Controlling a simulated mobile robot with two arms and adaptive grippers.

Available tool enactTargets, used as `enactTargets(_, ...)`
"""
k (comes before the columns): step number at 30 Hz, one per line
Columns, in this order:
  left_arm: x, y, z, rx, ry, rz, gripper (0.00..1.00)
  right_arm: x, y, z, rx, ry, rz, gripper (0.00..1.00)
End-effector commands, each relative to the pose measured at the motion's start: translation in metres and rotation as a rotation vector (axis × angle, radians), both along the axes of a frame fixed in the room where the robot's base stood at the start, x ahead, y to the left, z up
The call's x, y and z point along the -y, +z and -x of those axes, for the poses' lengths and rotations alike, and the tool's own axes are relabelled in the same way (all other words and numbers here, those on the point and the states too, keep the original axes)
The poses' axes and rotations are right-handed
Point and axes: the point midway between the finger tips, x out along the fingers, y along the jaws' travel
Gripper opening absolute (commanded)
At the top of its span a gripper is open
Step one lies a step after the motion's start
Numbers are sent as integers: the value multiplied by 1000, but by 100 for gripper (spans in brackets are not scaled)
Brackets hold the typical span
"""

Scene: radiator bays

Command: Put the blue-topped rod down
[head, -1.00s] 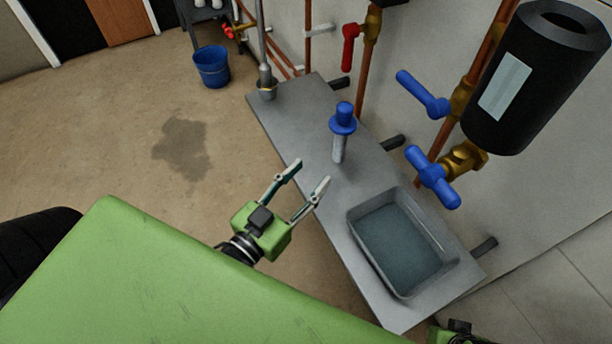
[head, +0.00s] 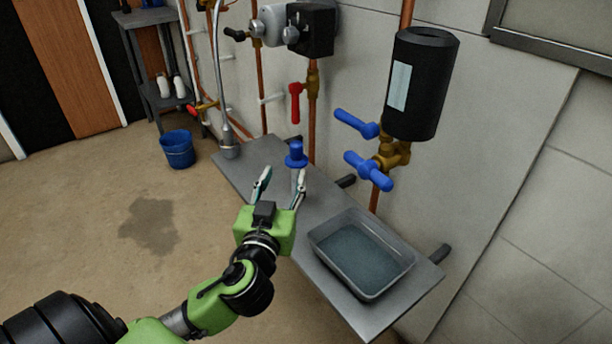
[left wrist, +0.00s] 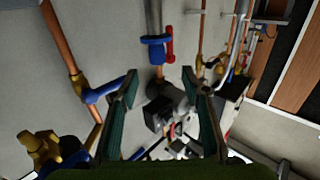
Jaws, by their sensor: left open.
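The blue-topped rod (head: 296,155) stands upright on the grey shelf (head: 241,168), its blue cap and collar clear and its grey shaft partly behind my right-hand finger. My left gripper (head: 283,178) is open and empty, fingers pointing toward the rod, apart from it as far as I can tell. In the left wrist view the picture is upside down; the rod's blue cap (left wrist: 155,40) shows ahead, above the gap between the open fingers (left wrist: 165,85). My right gripper is out of view.
A grey tray of water (head: 362,258) sits on the shelf's near part. Blue-handled valves (head: 368,171), a red-handled valve (head: 295,100) and a black cylinder (head: 421,85) are along the wall. A metal spout (head: 228,140) stands at the shelf's far end. A blue bucket (head: 177,149) is on the floor.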

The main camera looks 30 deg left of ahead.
Motion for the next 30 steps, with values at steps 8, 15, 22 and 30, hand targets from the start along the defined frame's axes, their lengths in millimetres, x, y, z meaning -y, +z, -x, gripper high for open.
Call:
enactTargets(8, -19, 1, -48, 1, -1, -3, 43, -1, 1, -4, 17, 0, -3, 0)
enactTargets(15, -25, 0, -64, -2, -1, -1, 43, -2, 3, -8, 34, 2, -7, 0)
enactTargets(22, -31, 1, -92, 0, 0, -2, 43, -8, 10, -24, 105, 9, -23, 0)
enactTargets(30, -38, -1, -109, -4, 0, 0, 43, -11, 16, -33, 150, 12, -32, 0)
